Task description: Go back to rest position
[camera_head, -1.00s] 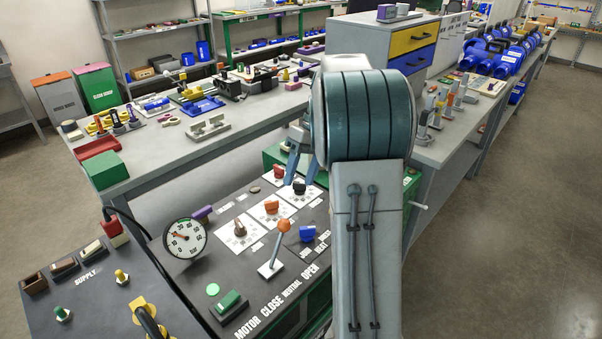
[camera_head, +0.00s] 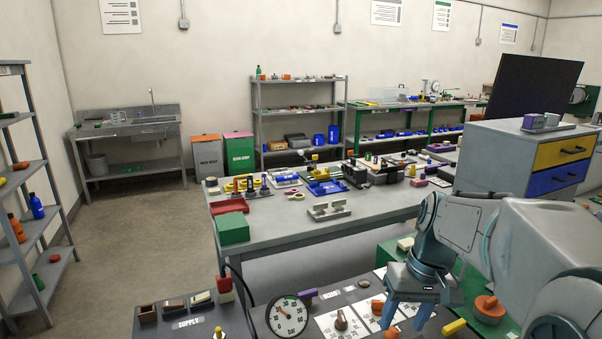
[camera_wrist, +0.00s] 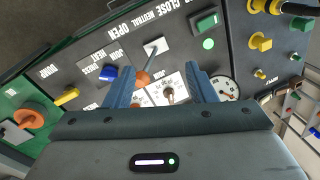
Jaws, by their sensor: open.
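My gripper (camera_head: 408,312) hangs over the dark control panel at the lower right of the head view, its two blue fingers apart. In the wrist view my gripper (camera_wrist: 168,88) is open with nothing between the fingertips. Beyond the fingers the wrist view shows the control panel (camera_wrist: 185,22) with an orange-knobbed lever (camera_wrist: 150,60), a blue knob (camera_wrist: 107,74) and a green switch (camera_wrist: 204,22). The gauge (camera_head: 288,316) shows at the bottom of the head view. The fingers appear above the panel; I cannot tell the exact gap.
A grey workbench (camera_head: 275,232) with a green box (camera_head: 232,228) and a red tray (camera_head: 230,205) stands behind the panel. A drawer cabinet (camera_head: 500,165) stands at the right. Shelves (camera_head: 30,190) stand at the left. The floor (camera_head: 125,235) between is open.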

